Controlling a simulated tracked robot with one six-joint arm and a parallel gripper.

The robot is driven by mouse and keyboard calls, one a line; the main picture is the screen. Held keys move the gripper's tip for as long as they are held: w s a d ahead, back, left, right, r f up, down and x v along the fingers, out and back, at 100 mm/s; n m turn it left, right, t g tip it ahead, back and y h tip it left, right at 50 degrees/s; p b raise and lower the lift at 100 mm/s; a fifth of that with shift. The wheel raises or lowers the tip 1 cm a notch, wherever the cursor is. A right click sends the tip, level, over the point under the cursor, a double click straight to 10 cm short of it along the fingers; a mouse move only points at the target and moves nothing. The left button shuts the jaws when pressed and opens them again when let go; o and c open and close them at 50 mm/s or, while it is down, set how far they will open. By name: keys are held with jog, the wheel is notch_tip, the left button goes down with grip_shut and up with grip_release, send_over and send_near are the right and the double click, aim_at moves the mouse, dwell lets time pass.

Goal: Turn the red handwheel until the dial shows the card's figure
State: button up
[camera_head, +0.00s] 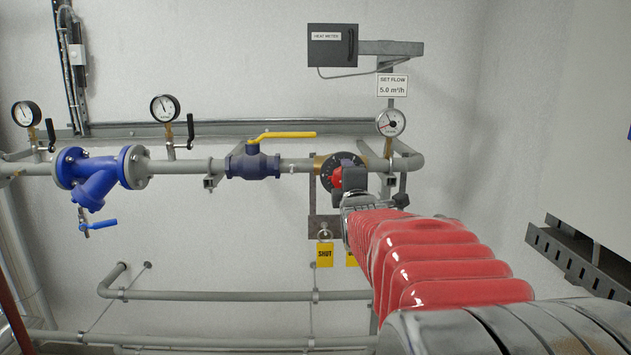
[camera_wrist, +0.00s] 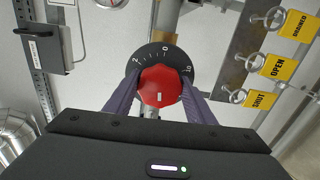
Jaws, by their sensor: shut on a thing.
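In the head view the handwheel (camera_head: 336,178) is partly hidden by my gripper (camera_head: 347,181). The card (camera_head: 392,86) on the wall reads SET FLOW 5.0 m³/h. Below it, a round white dial (camera_head: 390,123) has a red needle pointing left; its figures are too small to read.
A blue valve with a yellow lever (camera_head: 253,163) and a blue strainer (camera_head: 97,172) sit on the pipe to the left. Two gauges (camera_head: 165,108) stand above the pipe. Yellow tags (camera_wrist: 278,66) hang close to the handwheel. A grey meter box (camera_head: 332,46) is above.

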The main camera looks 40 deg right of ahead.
jog(key=shift+a+f+n, duration=0.1)
jog(key=shift+f+n, duration=0.15)
jog(key=shift+n, duration=0.15)
jog(key=o, duration=1)
jog(key=shift+r, duration=0.15)
jog(key=shift+o, duration=0.2)
jog(key=v, duration=1.3)
jog(key=shift+s+a, duration=0.25)
